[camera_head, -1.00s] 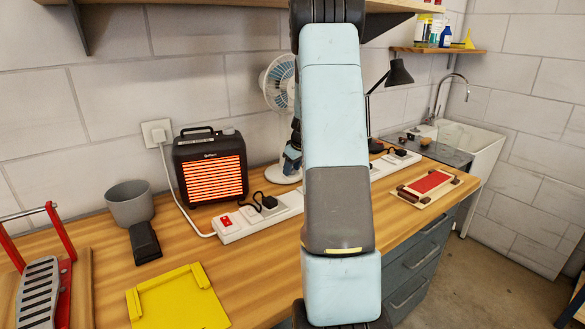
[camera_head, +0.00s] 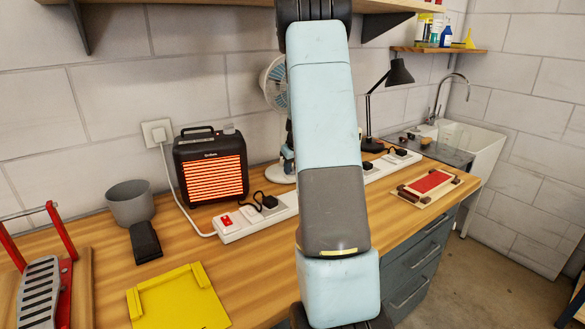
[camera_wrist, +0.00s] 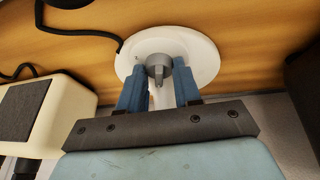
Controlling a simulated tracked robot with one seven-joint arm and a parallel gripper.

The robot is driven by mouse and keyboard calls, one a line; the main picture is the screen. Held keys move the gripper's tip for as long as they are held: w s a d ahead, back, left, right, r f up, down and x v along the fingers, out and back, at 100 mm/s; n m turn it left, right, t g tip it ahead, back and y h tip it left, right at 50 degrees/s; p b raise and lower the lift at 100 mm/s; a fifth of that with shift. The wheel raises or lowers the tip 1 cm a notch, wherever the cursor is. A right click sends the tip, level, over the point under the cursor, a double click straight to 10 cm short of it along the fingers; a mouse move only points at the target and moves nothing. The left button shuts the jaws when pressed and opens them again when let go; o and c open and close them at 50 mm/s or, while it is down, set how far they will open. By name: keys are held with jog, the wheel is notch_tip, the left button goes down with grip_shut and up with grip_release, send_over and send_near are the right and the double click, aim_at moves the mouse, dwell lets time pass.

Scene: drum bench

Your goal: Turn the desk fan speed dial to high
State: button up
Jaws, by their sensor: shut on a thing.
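The desk fan (camera_head: 274,84) stands at the back of the bench, its head and stem largely hidden behind my arm in the head view. Its round white base (camera_wrist: 203,57) fills the top middle of the wrist view. The grey speed dial (camera_wrist: 159,72) sits on this base, with a raised ridge across it. My gripper (camera_wrist: 160,66) has one blue finger on each side of the dial and is shut on it. The speed marks cannot be read. In the head view the dial is hidden.
A glowing heater (camera_head: 211,166) stands left of the fan. A white power strip (camera_head: 283,208) with plugs and cords runs along the bench in front of it. A black desk lamp (camera_head: 398,73) stands to the right. A yellow tray (camera_head: 180,300) lies at the front left.

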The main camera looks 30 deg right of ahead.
jog(key=shift+m+h, duration=0.3)
jog(key=shift+m, duration=0.5)
jog(key=o, duration=1)
jog(key=shift+o, duration=0.2)
jog(key=v, duration=1.3)
jog(key=shift+r, duration=0.35)
